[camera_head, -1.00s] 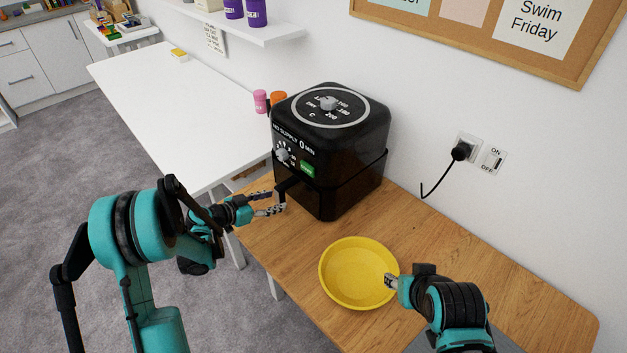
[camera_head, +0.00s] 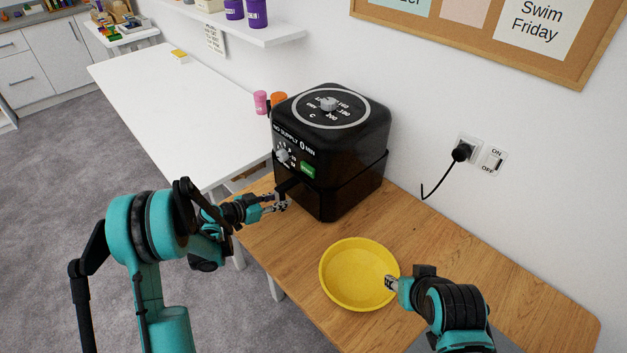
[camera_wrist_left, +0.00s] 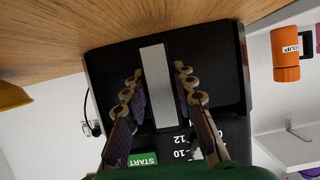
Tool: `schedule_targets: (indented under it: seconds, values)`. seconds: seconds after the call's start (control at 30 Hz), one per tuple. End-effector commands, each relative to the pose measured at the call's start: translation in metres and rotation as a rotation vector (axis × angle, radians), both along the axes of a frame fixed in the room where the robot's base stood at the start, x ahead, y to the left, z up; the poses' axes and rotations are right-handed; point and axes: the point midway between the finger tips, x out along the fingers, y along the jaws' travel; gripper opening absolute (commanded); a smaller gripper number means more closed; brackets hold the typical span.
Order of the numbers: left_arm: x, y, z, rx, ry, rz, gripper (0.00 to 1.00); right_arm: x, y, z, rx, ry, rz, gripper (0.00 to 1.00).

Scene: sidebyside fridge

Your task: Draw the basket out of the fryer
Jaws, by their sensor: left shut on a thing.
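The black fryer (camera_head: 345,145) stands on the wooden table against the wall. Its basket (camera_head: 320,197) is the lower front part and sits inside the body. The basket's handle (camera_head: 286,187) sticks out at the front and shows as a grey bar in the left wrist view (camera_wrist_left: 155,85). My left gripper (camera_head: 278,202) is at the handle, with one finger on each side, shut on it. My right gripper (camera_head: 390,283) is by the right rim of the yellow bowl, and its finger opening is too small to judge.
The yellow bowl (camera_head: 352,273) lies on the wooden table (camera_head: 440,258) in front of the fryer. A white table (camera_head: 175,115) adjoins at the left. Pink (camera_head: 260,102) and orange (camera_head: 279,98) containers stand behind the fryer. A black plug and cable (camera_head: 447,165) hang at the right.

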Motion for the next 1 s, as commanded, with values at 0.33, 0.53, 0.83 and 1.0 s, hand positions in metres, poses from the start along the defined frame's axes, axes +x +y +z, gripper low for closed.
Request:
schedule_targets:
  seconds: [0.33, 0.53, 0.83, 1.0]
  values:
    - [0.0, 0.0, 0.001, -0.002, 0.0, -0.001, 0.0, 0.0, 0.0, 0.0, 0.0, 0.0, 0.0, 0.4]
    - [-0.003, 0.003, 0.0, -0.001, 0.0, 0.0, 0.0, 0.0, 0.0, -0.001, 0.0, 0.0, 0.0, 0.4]
    - [-0.011, 0.012, 0.0, 0.0, 0.0, 0.001, 0.0, 0.0, 0.0, -0.003, 0.0, 0.0, 0.0, 0.4]
    - [-0.016, 0.016, -0.001, 0.002, 0.0, 0.001, 0.0, 0.0, 0.0, -0.005, 0.0, 0.0, 0.0, 0.4]
